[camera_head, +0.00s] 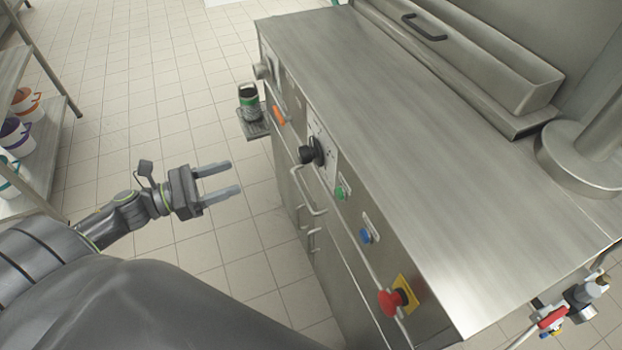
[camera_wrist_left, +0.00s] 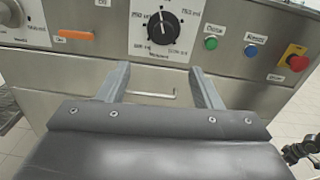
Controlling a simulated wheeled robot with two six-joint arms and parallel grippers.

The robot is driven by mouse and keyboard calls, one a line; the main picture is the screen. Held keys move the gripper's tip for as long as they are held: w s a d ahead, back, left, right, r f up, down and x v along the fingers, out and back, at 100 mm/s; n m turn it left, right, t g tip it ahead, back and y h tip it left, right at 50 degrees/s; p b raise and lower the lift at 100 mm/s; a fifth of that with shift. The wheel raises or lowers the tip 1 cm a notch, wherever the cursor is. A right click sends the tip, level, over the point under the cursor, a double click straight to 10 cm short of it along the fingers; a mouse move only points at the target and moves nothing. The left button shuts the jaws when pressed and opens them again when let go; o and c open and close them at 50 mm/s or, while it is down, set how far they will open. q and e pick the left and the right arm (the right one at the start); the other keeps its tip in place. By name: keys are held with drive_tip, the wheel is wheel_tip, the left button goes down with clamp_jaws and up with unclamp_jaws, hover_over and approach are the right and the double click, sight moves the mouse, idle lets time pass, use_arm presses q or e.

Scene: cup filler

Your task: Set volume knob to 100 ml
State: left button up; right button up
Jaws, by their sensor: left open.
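The black volume knob (camera_head: 312,151) sits on a white dial plate on the machine's front panel. In the left wrist view the knob (camera_wrist_left: 163,28) is upper centre, with ml markings around it that are too blurred to read fully. Its white pointer mark seems to point up. My left gripper (camera_head: 235,178) is open and empty, left of the panel and apart from the knob in the head view. In the left wrist view its two fingers (camera_wrist_left: 160,84) stand below the knob with a gap between them.
An orange switch (camera_head: 279,115), a green button (camera_head: 341,193), a blue button (camera_head: 366,236) and a red emergency stop (camera_head: 392,300) line the panel. Door handles (camera_head: 308,190) stick out below the knob. A cup (camera_head: 249,102) stands on a small shelf. Floor left of the machine is clear.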

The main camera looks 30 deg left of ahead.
use_arm(q)
drive_tip(key=p, duration=0.4)
approach(299, 156)
drive_tip(key=shift+m, duration=0.3)
drive_tip(key=x, duration=0.9)
drive_tip(key=shift+r, duration=0.15)
drive_tip(key=shift+w+d, duration=0.45)
drive_tip(key=shift+w, duration=0.05)
use_arm(e)
drive_tip(key=shift+r, duration=1.95)
use_arm(q)
drive_tip(key=shift+c, duration=0.5)
drive_tip(key=c, duration=0.9)
use_arm(e)
drive_tip(key=shift+a, duration=0.1)
